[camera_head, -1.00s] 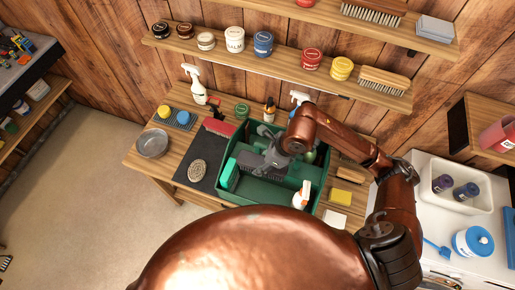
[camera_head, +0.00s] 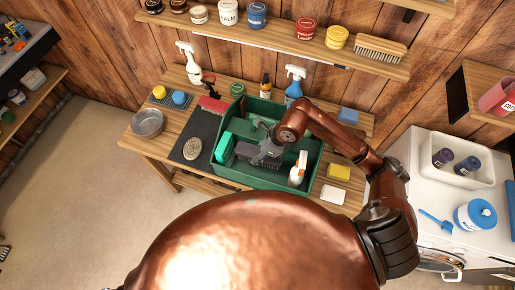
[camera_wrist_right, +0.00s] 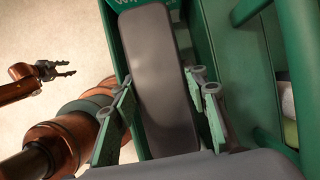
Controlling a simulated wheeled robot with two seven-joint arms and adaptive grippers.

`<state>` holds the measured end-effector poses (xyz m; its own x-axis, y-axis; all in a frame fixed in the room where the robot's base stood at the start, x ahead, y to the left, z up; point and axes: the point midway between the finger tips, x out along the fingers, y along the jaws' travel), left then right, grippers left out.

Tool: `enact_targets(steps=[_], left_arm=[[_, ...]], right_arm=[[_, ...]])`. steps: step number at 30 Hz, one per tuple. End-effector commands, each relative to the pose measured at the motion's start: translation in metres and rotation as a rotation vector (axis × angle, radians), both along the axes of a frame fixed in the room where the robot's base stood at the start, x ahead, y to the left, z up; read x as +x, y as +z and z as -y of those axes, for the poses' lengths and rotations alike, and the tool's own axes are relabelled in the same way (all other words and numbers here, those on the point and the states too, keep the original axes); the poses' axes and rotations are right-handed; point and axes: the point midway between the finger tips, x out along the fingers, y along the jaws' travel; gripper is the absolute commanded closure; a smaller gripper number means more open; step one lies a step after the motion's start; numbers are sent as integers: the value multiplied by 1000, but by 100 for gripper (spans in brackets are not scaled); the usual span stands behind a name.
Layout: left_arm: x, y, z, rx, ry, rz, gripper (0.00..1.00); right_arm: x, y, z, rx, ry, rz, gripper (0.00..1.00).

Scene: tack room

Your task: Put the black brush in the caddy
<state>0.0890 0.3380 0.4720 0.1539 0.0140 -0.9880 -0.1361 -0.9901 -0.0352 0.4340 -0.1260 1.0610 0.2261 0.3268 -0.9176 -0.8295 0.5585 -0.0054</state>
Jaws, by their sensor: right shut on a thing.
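The green caddy (camera_head: 262,181) stands on the wooden bench. My right gripper (camera_head: 262,148) is shut on the black brush. In the right wrist view my fingers (camera_wrist_right: 163,105) lie on both sides of the brush's smooth dark back (camera_wrist_right: 160,70), and green caddy walls rise close beside it. My left gripper (camera_wrist_right: 62,70) shows only in the right wrist view, open and empty, away from the bench over the floor.
The caddy also holds a teal item (camera_head: 222,147) at its left and a white spray bottle (camera_head: 298,170) at its right. A dark mat (camera_head: 193,130) with an oval brush (camera_head: 192,149), a metal bowl (camera_head: 147,123) and a yellow sponge (camera_head: 339,172) lie around it. A shelf overhangs behind.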

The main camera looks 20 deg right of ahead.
Motion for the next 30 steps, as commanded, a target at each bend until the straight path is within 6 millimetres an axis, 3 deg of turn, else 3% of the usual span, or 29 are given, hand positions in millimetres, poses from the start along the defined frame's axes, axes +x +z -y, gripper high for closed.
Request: enact_targets(steps=[6,9,22,26,30], left_arm=[[-62,-22,-3,3,16,-76,60],[-73,-29,-3,5,18,-91,60],[-28,-43,-1,2,8,-34,60],[-28,-44,-1,2,7,-34,60],[-40,-45,-2,2,10,-49,60]], right_arm=[[4,-30,0,1,-2,-4,93],[4,-41,0,1,-1,-2,93],[4,-72,0,0,0,0,93],[4,-73,0,0,-1,0,93],[4,-73,0,0,-1,0,93]])
